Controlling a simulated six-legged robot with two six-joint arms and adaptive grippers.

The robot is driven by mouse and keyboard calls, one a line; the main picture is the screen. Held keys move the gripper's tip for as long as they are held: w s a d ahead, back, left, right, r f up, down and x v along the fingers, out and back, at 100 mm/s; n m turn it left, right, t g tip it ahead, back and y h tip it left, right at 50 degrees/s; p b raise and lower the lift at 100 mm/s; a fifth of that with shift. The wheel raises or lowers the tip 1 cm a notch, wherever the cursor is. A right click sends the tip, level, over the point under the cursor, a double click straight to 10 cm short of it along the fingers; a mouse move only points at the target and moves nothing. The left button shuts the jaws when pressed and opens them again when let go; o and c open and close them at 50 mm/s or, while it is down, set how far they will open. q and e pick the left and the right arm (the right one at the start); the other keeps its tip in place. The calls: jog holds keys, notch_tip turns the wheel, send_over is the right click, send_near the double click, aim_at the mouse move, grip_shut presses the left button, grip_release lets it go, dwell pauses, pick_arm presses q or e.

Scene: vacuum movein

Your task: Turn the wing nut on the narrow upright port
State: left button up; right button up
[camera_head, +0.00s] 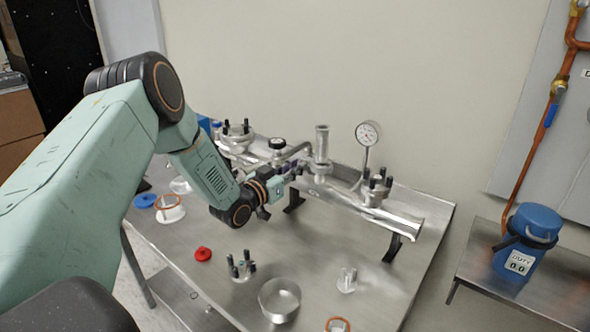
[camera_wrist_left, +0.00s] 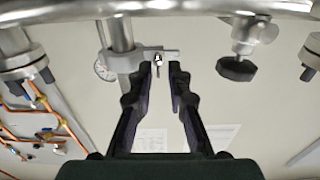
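The narrow upright port (camera_head: 322,142) is a slim metal tube rising from the horizontal pipe on the bench. In the left wrist view the port (camera_wrist_left: 122,38) appears upside down, with a clamp (camera_wrist_left: 128,61) around it. A small wing nut (camera_wrist_left: 158,60) sits at the clamp's side end. My left gripper (camera_head: 298,168) is beside the port's base in the head view. In the left wrist view the left gripper (camera_wrist_left: 157,75) is open, its dark fingertips on either side of the wing nut, with a gap visible. Contact cannot be told. My right gripper is not in view.
The pressure gauge (camera_head: 368,133) stands right of the port on the metal pipe (camera_head: 400,221). The bench holds a red cap (camera_head: 203,254), a metal cup (camera_head: 280,300) and other loose fittings. A blue pump (camera_head: 527,242) sits on a side table.

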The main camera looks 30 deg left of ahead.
pick_arm(q)
jog(key=shift+w+d, duration=0.3)
jog(key=shift+w, duration=0.05)
jog(key=shift+s+a, duration=0.1)
jog(key=shift+a, duration=0.15)
grip_shut()
jog(key=shift+d, duration=0.1)
jog(key=shift+m, duration=0.3)
